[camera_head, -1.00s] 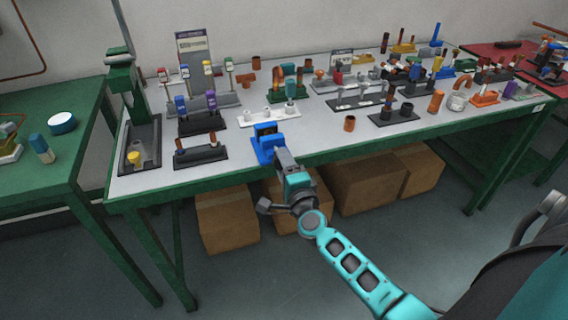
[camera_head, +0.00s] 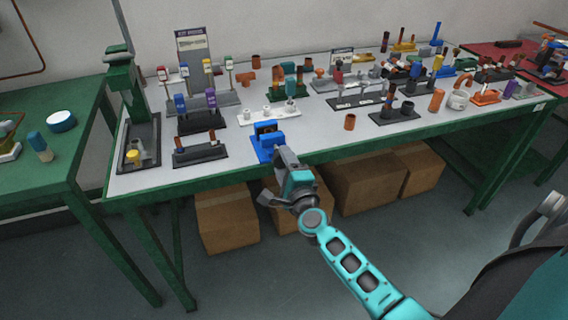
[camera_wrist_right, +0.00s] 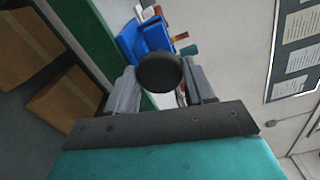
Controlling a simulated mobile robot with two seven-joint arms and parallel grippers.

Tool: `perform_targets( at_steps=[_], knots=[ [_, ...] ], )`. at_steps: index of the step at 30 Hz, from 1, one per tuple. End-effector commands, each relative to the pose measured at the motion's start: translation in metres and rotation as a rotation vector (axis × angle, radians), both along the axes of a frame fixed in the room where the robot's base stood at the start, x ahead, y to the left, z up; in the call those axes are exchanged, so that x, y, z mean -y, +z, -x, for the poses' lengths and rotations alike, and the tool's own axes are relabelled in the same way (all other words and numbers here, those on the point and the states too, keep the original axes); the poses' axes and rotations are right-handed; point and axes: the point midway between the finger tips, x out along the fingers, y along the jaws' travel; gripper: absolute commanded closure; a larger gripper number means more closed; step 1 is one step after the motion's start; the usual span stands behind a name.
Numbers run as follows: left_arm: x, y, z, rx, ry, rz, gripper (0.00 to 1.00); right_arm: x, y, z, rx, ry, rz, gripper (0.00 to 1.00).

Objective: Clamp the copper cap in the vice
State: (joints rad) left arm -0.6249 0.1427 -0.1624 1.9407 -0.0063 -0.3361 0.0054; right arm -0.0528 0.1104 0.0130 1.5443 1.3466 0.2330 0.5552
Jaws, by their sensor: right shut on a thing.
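The blue vice (camera_head: 262,146) stands at the front edge of the table in the head view. It also shows beyond my fingers in the right wrist view (camera_wrist_right: 152,36). My right gripper (camera_head: 282,156) is at its front. In the right wrist view, my right gripper (camera_wrist_right: 164,88) is shut on a dark round knob (camera_wrist_right: 159,71), which looks like the vice's handle. A small brownish patch shows between the vice jaws in the head view; I cannot tell whether it is the copper cap or how firmly it is clamped. My left gripper is out of view.
A white rack (camera_head: 290,112) stands just behind the vice. A black rack (camera_head: 200,152) is to its left, and a loose copper piece (camera_head: 350,122) stands to its right. A green press (camera_head: 128,85) is at the table's left end. Cardboard boxes (camera_head: 228,220) sit under the table.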

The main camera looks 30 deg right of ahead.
Motion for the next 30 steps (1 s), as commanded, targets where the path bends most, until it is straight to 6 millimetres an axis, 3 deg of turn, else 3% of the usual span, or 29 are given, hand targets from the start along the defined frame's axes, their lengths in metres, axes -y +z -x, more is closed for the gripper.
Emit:
perform_targets(
  at_steps=[17,30],
  knots=[
    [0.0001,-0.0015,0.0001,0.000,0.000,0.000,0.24,-0.0001,-0.0004,0.0003,0.010,-0.001,-0.041,0.78],
    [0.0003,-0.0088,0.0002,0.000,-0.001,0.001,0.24,0.0000,-0.0004,0.0003,0.065,-0.001,-0.274,0.78]
  ],
)
